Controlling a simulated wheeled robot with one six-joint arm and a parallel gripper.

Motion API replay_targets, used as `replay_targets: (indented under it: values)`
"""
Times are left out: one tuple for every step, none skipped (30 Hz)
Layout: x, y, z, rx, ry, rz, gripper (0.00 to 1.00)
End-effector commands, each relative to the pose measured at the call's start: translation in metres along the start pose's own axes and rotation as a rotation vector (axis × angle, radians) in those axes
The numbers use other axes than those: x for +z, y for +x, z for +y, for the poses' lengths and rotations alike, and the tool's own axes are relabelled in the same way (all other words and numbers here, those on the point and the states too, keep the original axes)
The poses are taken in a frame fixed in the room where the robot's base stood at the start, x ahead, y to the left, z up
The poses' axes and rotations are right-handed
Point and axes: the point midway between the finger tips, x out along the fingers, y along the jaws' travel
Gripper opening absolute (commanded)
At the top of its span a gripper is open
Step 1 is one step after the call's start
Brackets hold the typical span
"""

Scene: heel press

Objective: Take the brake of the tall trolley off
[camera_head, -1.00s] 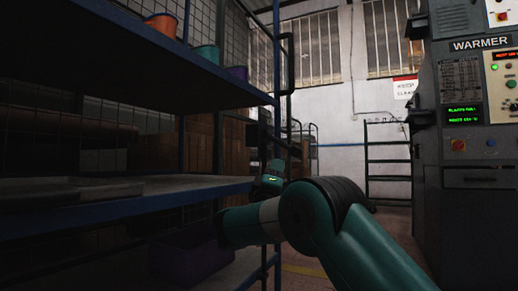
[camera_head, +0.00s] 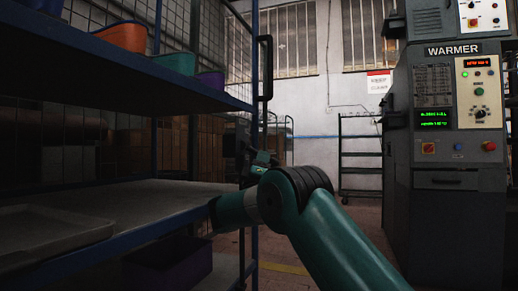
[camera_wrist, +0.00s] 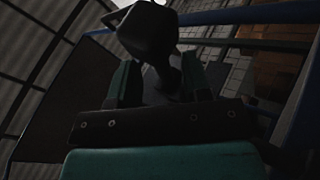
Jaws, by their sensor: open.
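The tall trolley (camera_head: 157,105) fills the left of the head view, with blue shelf frames, mesh sides and an upright black handle (camera_head: 265,68) at its near end. My gripper (camera_head: 247,160) is beside its end post at middle-shelf height, small and dark in the head view. In the wrist view my gripper (camera_wrist: 158,84) is open, its two fingers apart. A dark knob-like part (camera_wrist: 149,32) on a short neck shows between and beyond the fingers. I cannot tell whether it is the brake or whether the fingers touch it.
Orange (camera_head: 122,35), teal (camera_head: 174,62) and purple bins stand on the upper shelf. A grey tray (camera_head: 50,236) lies on the middle shelf, a purple crate (camera_head: 168,265) below. The WARMER cabinet (camera_head: 455,215) stands right. Open floor lies between, with a dark rack (camera_head: 361,154) behind.

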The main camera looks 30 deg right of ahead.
Motion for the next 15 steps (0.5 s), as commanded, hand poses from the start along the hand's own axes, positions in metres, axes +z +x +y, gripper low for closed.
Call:
replay_targets:
  values:
    - [-0.0015,0.0076,0.0045,-0.001,0.0,0.001,0.44]
    - [-0.0019,0.0091,0.0046,-0.001,0.001,0.002,0.44]
    - [-0.0025,0.0107,0.0047,-0.002,0.002,0.003,0.44]
    - [-0.003,0.0116,0.0046,-0.002,0.003,0.004,0.44]
    - [-0.0035,0.0122,0.0045,-0.003,0.004,0.005,0.44]
    - [-0.0043,0.0127,0.0044,-0.004,0.006,0.006,0.44]
    - [-0.005,0.0128,0.0043,-0.004,0.007,0.007,0.44]
    - [-0.0057,0.0128,0.0041,-0.004,0.007,0.007,0.44]
    - [-0.0066,0.0125,0.0039,-0.005,0.008,0.008,0.44]
    - [-0.0073,0.0121,0.0037,-0.005,0.009,0.009,0.44]
    - [-0.008,0.0117,0.0036,-0.005,0.01,0.009,0.44]
    - [-0.009,0.0111,0.0034,-0.005,0.011,0.01,0.44]
    - [-0.0097,0.0107,0.0033,-0.006,0.011,0.011,0.44]
    - [-0.0104,0.0103,0.0033,-0.006,0.012,0.011,0.44]
    - [-0.0113,0.0099,0.0032,-0.006,0.012,0.012,0.44]
